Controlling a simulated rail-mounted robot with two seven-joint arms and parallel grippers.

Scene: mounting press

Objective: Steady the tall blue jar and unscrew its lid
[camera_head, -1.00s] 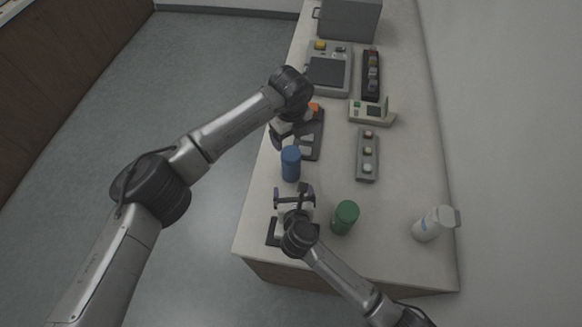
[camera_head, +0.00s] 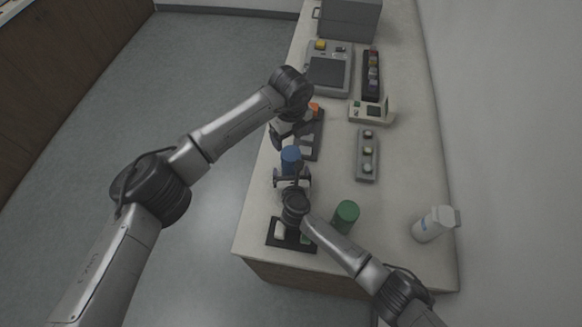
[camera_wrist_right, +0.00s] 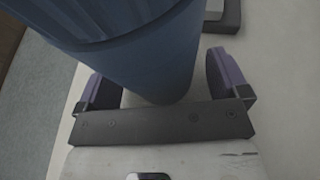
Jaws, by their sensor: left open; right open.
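The tall blue jar (camera_head: 291,158) stands upright near the table's left edge. My right gripper (camera_head: 291,178) is low on its near side, open. In the right wrist view the blue jar (camera_wrist_right: 150,60) stands between the two spread fingers of my right gripper (camera_wrist_right: 165,85), with a visible gap on the right side. The jar's top is out of that view, and the lid is hard to tell from the body. My left gripper (camera_head: 281,138) is open and empty, just beyond the jar in the head view, partly hidden by its own wrist.
A dark tray (camera_head: 279,244) lies in front, and another dark tray (camera_head: 316,143) lies behind the blue jar. A grey button strip (camera_head: 366,174) is to the right. Clear table lies between them.

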